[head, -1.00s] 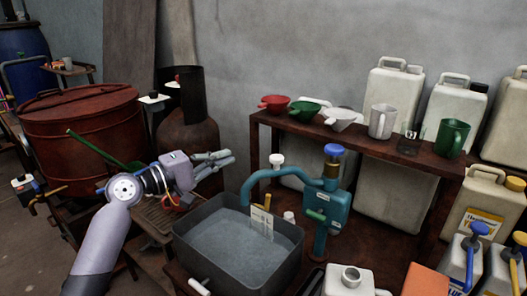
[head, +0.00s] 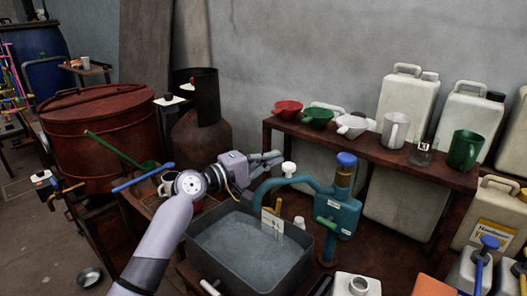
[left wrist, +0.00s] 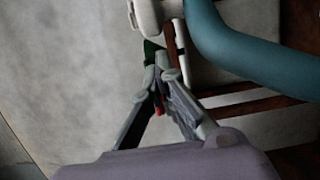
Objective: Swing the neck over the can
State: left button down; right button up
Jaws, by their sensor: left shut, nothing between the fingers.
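The neck (head: 270,189) is a curved teal pipe. It runs from a teal pump body (head: 335,214) with a blue knob, and its outlet end hangs over the grey vat (head: 291,277). A white knob (head: 289,169) stands on the neck. My left gripper (head: 281,157) is shut and empty, just behind and left of the white knob. In the left wrist view, the gripper (left wrist: 158,78) points toward the white knob (left wrist: 146,16), with the neck (left wrist: 240,45) to its right. A white can (head: 350,286) stands at the bottom edge, partly cut off. My right gripper is out of view.
The vat holds grey liquid, with a label card (head: 272,221) at its far side. A shelf (head: 440,175) with funnels and mugs stands behind the pump. A rusty drum (head: 98,150) and a blue-handled rod (head: 143,178) are at left.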

pick_arm(q)
jog(key=shift+s+d, duration=0.25)
jog(key=shift+s, duration=0.45)
